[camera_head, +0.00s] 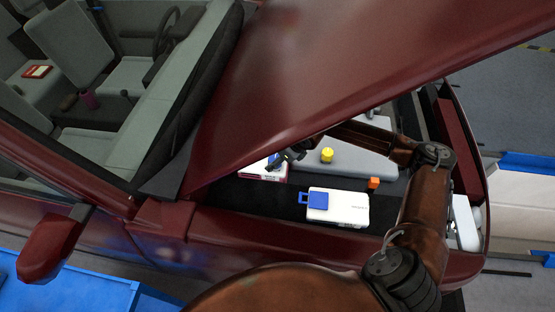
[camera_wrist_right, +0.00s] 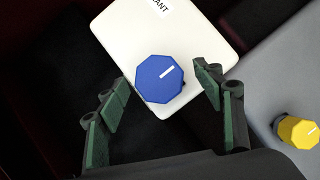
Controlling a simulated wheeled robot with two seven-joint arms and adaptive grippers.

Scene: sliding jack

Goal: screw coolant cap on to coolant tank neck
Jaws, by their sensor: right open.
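The white coolant tank (camera_wrist_right: 125,30), with a label ending in "ANT", sits in the engine bay. It also shows in the head view (camera_head: 260,173), partly hidden by my right gripper. The blue octagonal coolant cap (camera_wrist_right: 158,80) with a white line lies over the tank's near edge; the neck is hidden beneath it, so I cannot tell how it is seated. My right gripper (camera_wrist_right: 166,84) is open, one finger on each side of the cap, with gaps visible. In the head view it (camera_head: 278,160) is over the tank. My left gripper is not in view.
A yellow cap (camera_head: 327,155) stands on a grey block (camera_head: 360,160); the cap also shows in the wrist view (camera_wrist_right: 298,131). An orange piece (camera_head: 374,183) and a white box with a blue top piece (camera_head: 350,208) are nearby. The raised red hood (camera_head: 330,60) overhangs the bay.

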